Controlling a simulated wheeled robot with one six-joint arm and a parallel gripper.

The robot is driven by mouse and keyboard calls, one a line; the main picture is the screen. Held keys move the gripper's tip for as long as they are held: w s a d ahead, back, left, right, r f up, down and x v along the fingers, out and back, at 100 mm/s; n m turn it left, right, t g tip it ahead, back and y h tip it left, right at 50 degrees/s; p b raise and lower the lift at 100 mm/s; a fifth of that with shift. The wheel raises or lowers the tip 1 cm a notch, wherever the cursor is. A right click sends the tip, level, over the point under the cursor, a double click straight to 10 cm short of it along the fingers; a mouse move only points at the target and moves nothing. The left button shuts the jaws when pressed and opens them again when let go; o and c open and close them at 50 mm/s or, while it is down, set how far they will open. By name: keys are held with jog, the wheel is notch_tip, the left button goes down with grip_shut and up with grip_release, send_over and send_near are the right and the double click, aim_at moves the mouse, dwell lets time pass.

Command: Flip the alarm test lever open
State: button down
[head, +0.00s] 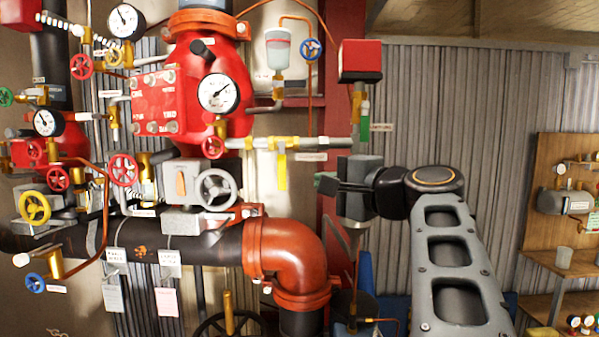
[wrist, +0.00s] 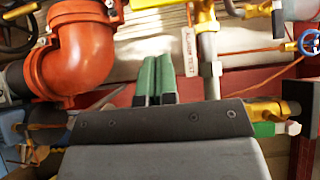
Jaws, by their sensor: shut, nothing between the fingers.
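The alarm test lever (head: 282,170) is a yellow handle hanging down from a brass valve (head: 280,143) on a horizontal grey pipe. The handle lies across the pipe. A white tag (head: 310,157) sits right of it; in the wrist view the tag (wrist: 189,45) reads "ALARM TEST". There the lever (wrist: 152,4) is cut off by the top edge. My gripper (head: 322,183) is right of the lever in the head view and a little lower, apart from it. Its green-tipped fingers (wrist: 157,62) are side by side, shut and empty.
A green-handled valve (head: 365,125) hangs under a red box (head: 360,60) above my gripper. A large orange elbow (head: 290,260) is below the lever. A red post (head: 343,110) stands behind my gripper. A pressure gauge (head: 218,93) is up left.

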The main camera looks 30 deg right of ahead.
aim_at(282, 172)
jog(key=shift+w+a+p, duration=0.85)
jog(key=shift+w+a, duration=0.75)
jog(key=shift+a, duration=0.3)
jog(key=shift+f+b, duration=0.1)
jog(key=shift+b, duration=0.2)
jog(key=shift+w+a+m+b, duration=0.1)
jog(key=shift+a+m+b, duration=0.15)
jog(key=shift+b, duration=0.3)
